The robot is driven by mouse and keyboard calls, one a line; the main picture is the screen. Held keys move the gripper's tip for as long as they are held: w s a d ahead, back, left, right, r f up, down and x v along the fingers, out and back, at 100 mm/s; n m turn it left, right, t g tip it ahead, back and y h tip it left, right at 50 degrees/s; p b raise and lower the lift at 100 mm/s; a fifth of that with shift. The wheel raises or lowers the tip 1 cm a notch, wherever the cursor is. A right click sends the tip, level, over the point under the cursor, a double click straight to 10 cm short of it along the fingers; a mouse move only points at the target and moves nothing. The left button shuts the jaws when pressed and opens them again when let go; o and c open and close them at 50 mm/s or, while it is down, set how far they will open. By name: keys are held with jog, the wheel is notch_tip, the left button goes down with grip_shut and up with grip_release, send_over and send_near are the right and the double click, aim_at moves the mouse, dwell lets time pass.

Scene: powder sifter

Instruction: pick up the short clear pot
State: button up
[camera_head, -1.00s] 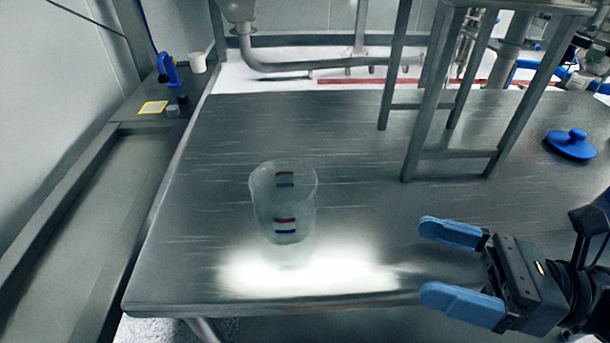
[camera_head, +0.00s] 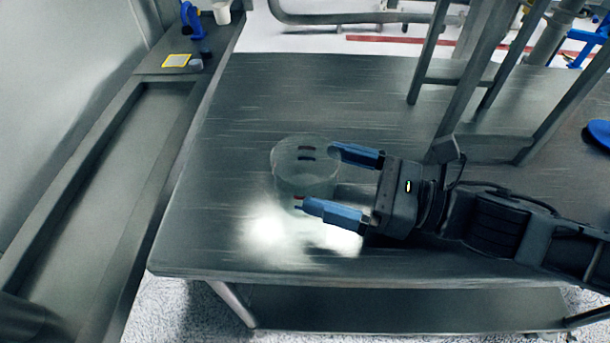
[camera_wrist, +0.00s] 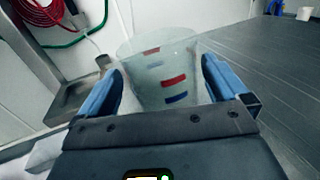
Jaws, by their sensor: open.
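The short clear pot (camera_head: 297,172) stands upright on the metal table, a translucent cup with red and blue marks on its wall. In the wrist view the pot (camera_wrist: 163,72) is between the two blue fingers. My gripper (camera_head: 323,178) comes from the right with its fingers spread, one on the far side and one on the near side of the pot. In the wrist view my gripper (camera_wrist: 172,92) is open around the pot. I cannot tell whether either finger touches its wall.
A metal frame stand (camera_head: 470,85) rises behind my arm on the table (camera_head: 300,85). A blue lid (camera_head: 600,132) lies at the right edge. A side ledge at left holds a blue tool (camera_head: 192,20), a white cup (camera_head: 222,13) and a yellow-edged card (camera_head: 177,61).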

jog(key=shift+x, duration=1.05)
jog(key=c, duration=0.7)
